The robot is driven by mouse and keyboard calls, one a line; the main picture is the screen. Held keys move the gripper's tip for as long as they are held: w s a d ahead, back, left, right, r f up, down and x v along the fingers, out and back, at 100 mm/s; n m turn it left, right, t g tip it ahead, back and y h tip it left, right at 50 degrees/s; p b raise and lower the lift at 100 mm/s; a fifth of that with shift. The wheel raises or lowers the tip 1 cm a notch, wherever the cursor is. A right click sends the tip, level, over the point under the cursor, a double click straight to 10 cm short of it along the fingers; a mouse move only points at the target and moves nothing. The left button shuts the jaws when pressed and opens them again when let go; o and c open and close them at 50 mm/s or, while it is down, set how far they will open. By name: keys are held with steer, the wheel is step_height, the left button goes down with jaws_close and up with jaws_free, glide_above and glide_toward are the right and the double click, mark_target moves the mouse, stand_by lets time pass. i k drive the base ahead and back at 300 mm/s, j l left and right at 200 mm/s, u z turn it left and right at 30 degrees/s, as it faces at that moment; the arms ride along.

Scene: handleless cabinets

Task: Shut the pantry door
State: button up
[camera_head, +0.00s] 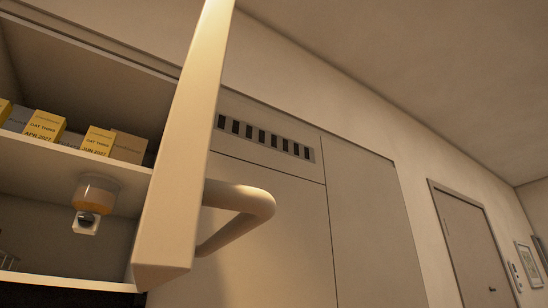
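The pantry door (183,165) stands open in the head view. I see it nearly edge-on as a tall cream panel, rising out of the top of the picture. A rounded, loop-shaped cream handle (255,205) juts from its right side. To the left of the door, the open cabinet (95,165) shows its shelves. The door's hinges cannot be made out. My gripper is not in view, and nothing is seen touching the door or its handle.
Several yellow boxes (45,126) stand on the upper shelf. A small amber and white fixture (97,194) hangs beneath it. Closed tall panels (365,225) with a vent grille (265,138) lie to the right. A room door (470,245) is at far right.

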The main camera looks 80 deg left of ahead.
mark_target(166, 250)
steer(key=i+l+u, duration=0.15)
steer(key=i, duration=0.3)
steer(key=i+l+u, duration=0.15)
steer(key=i+l, duration=0.15)
steer(key=i, duration=0.15)
steer(key=i+l+u, duration=0.15)
steer(key=i+l, duration=0.15)
steer(key=i, duration=0.15)
steer(key=k+j+u, duration=0.2)
steer(key=u, duration=0.25)
steer(key=k+j+u, duration=0.1)
steer(key=j+u, duration=0.35)
steer(key=l+u, duration=0.15)
steer(key=u, duration=2.65)
steer(key=k+u, duration=0.1)
steer(key=k+j, duration=0.05)
